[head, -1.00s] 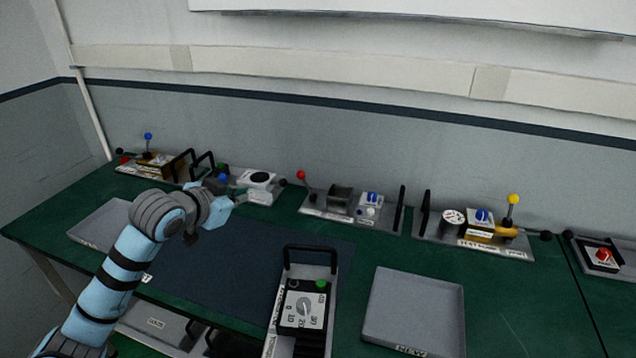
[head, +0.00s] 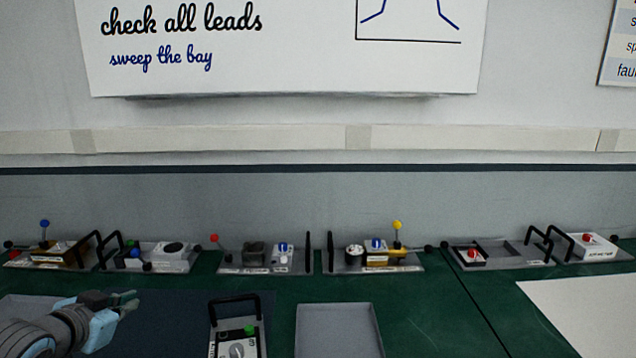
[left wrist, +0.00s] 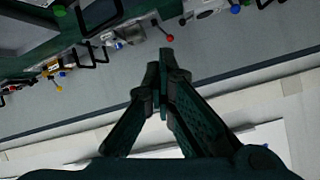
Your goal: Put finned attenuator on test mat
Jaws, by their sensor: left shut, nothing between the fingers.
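The dark blue test mat (head: 170,325) lies on the green bench at the lower left of the head view, cut off by the bottom edge. My left gripper (head: 130,299) is shut and empty near the mat's back left part; its closed fingers also show in the left wrist view (left wrist: 167,60). I cannot pick out the finned attenuator for certain. A dark rounded block (head: 255,253) sits on a grey module at the back. A handled unit with a dial (head: 237,350) stands at the mat's right edge, its front cut off. My right gripper is not in view.
A grey tray (head: 340,325) lies right of the dial unit. Several modules with levers and black handles line the back, including a yellow-lever one (head: 378,257). A white sheet (head: 590,305) lies at right. The green bench (head: 435,310) right of the tray is clear.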

